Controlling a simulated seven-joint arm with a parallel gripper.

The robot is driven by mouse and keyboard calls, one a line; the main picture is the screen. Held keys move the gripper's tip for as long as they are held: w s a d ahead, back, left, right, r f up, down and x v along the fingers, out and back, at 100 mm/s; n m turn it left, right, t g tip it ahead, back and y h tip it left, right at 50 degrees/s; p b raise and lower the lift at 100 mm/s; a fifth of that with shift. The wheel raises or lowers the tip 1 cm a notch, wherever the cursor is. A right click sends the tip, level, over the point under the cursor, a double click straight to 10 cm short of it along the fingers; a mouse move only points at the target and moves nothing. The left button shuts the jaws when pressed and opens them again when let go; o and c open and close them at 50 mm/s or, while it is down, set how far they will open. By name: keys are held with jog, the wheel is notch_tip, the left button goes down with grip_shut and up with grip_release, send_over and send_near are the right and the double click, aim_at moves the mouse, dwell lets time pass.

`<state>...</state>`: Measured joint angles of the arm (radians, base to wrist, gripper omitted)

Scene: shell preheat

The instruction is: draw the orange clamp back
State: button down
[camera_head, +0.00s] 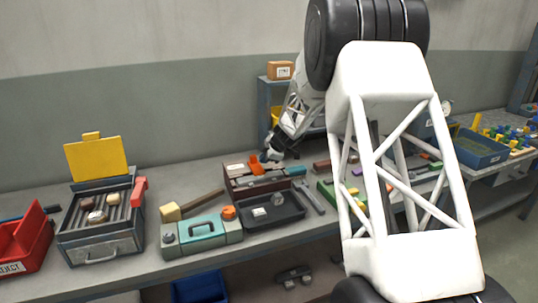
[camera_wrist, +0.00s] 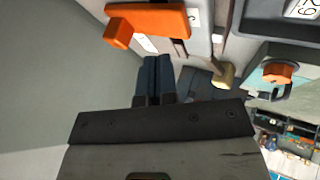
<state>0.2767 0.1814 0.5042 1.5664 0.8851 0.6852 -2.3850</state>
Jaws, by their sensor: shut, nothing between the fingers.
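The orange clamp (camera_head: 256,165) stands tilted up at the fixture (camera_head: 238,183), a dark red and grey box on the bench. In the wrist view the clamp (camera_wrist: 158,20) is an orange bar with a block-shaped end at its left. My gripper (camera_head: 270,156) is just right of the clamp in the head view. In the wrist view my gripper's two dark fingers (camera_wrist: 157,62) are together and empty. Their tips point toward the clamp bar, with a small gap in the picture; I cannot tell the depth. My gripper partly covers the fixture's back.
A dark tray (camera_head: 287,211) lies in front of the fixture. A teal and grey box (camera_head: 202,234) with an orange knob and a wooden-headed mallet (camera_head: 172,211) are to the left. A grill with raised yellow lid (camera_head: 97,158) and red bin (camera_head: 22,245) stand farther left.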

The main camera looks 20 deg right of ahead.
aim_at(255, 157)
jog(key=x, duration=0.3)
jog(key=shift+w+a+f, duration=0.15)
jog(key=shift+f, duration=0.15)
jog(key=shift+w, duration=2)
jog(key=w, duration=0.4)
jog(key=shift+w, duration=0.25)
jog(key=shift+w+r, duration=0.15)
jog(key=shift+w, duration=0.15)
jog(key=shift+s, duration=1.6)
jog(key=s+v, duration=0.1)
jog(key=v, duration=0.9)
